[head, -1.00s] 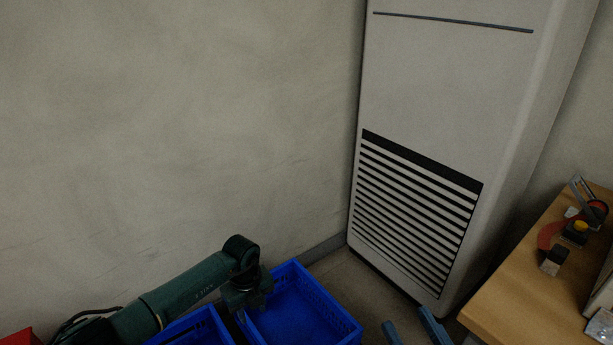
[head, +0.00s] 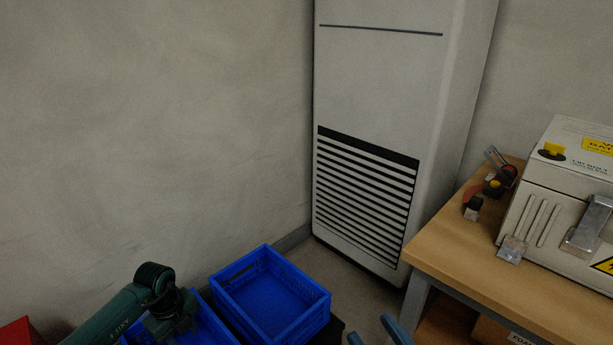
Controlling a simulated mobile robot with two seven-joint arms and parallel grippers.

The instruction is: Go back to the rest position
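My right gripper (head: 372,328) shows at the bottom edge as two blue fingers, set apart, with nothing visible between them. It is in front of the table's left side and to the right of the blue crates. My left arm comes in from the lower left, and its dark green wrist is over the nearer blue crate. The fingers of the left gripper cannot be made out.
Two blue crates, one nearer (head: 205,330) and one farther and empty (head: 272,297), stand by the wall. A tall white cabinet unit (head: 375,90) stands in the corner. A wooden table (head: 450,250) at right carries a grey battery case (head: 540,185) and small parts.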

